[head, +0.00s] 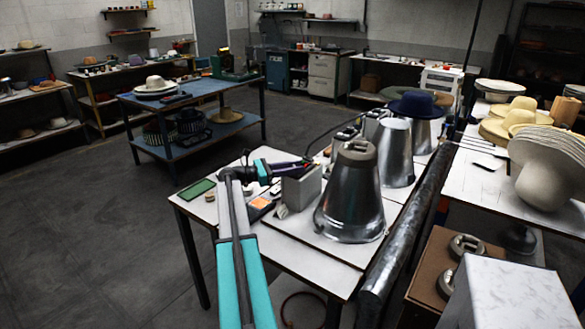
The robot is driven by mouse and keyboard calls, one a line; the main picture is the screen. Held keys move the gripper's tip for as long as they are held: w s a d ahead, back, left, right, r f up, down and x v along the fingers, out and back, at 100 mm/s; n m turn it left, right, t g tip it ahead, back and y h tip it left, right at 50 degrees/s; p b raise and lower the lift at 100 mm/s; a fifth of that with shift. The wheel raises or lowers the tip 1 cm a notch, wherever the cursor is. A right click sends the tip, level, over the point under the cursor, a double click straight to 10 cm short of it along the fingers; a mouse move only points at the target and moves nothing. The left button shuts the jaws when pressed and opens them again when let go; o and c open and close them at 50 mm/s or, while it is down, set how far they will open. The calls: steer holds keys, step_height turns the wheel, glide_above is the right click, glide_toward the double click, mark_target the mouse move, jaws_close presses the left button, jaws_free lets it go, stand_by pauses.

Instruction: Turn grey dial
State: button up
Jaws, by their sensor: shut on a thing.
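My gripper (308,167) is at the end of my teal and black arm, just above the small grey control box (301,191) on the white worktable (270,245). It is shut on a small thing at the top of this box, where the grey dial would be. The dial itself is hidden or too small to make out, so its angle cannot be told. The box stands directly left of the nearest metal hat press cone (352,200), which has a dark grey cap.
More metal cones (397,150) stand behind, one under a dark blue hat (416,104). A green-screened device (197,189) and a small orange-topped item (260,205) lie left of the box. A dark thick pipe (410,235) runs along the table's right edge. The floor at left is clear.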

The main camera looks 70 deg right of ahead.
steer(key=shift+w+d+r+m+g+y+p, duration=0.15)
steer(key=shift+m+g+y+p, duration=0.15)
steer(key=shift+m+g+y, duration=0.45)
steer(key=o, duration=1.1)
steer(key=shift+c, duration=0.2)
steer(key=shift+y, duration=0.25)
steer(key=shift+f, duration=0.2)
steer(key=b+v, duration=0.2)
steer(key=v, duration=1.1)
steer(key=shift+w+a+r+b, duration=0.15)
steer(key=shift+w+a+b, duration=0.1)
steer(key=shift+a+b, duration=0.1)
steer(key=shift+r, duration=0.1)
